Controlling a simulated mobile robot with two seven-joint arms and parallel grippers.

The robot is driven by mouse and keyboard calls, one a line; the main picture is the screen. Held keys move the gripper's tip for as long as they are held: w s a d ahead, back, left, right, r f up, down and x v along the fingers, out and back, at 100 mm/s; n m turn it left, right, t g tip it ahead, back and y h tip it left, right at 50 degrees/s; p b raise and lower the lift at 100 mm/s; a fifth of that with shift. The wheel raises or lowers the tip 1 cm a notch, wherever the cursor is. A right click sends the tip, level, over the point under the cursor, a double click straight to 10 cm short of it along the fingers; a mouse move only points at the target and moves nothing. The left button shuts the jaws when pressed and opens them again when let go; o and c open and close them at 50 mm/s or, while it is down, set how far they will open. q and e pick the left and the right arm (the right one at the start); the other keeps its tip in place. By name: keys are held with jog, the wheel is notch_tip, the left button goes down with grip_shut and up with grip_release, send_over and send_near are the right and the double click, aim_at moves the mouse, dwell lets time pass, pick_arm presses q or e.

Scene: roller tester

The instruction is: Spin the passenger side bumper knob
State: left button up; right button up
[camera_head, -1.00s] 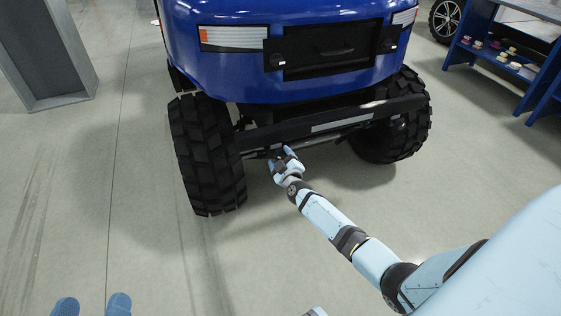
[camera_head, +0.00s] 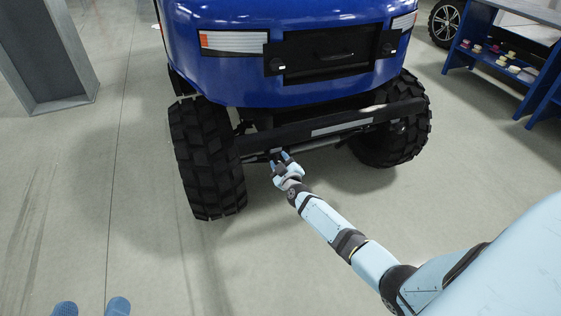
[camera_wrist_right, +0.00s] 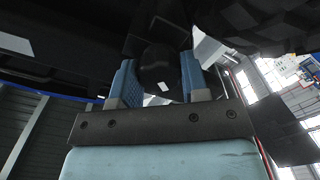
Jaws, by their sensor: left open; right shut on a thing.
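The black bumper bar (camera_head: 300,130) runs across the front of the blue vehicle (camera_head: 250,75). My right gripper (camera_head: 280,160) is under the bar, near the wheel at the left of the picture. In the right wrist view, its two blue fingers (camera_wrist_right: 160,82) are shut on a round black knob (camera_wrist_right: 158,62) with a small white mark on its face. The knob's far side and mount are dark or hidden. My left gripper (camera_head: 91,306) shows only as two blue fingertips at the bottom left edge. It is open and empty, well away from the vehicle.
Large black tires (camera_head: 208,160) stand on both sides of the bar. A blue shelf (camera_head: 500,62) with small colored items is at the upper right. A grey metal frame (camera_head: 50,50) stands at the upper left. The floor in front of the vehicle is clear.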

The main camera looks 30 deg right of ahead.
jog(key=shift+m, duration=0.7)
jog(key=shift+m+p, duration=0.4)
jog(key=shift+m, duration=0.5)
jog(key=m, duration=0.4)
jog(key=shift+m, duration=0.3)
jog(key=m, duration=0.5)
jog(key=shift+d+f, duration=0.1)
pick_arm(q)
jog(key=shift+r+t, duration=0.3)
jog(key=shift+r, duration=0.3)
pick_arm(e)
jog(key=shift+m, duration=1.1)
pick_arm(q)
jog(key=shift+f, duration=0.1)
jog(key=shift+a, duration=0.1)
pick_arm(e)
jog(key=o, duration=0.9)
pick_arm(q)
jog(key=shift+s, duration=0.1)
pick_arm(e)
jog(key=shift+s, duration=0.15)
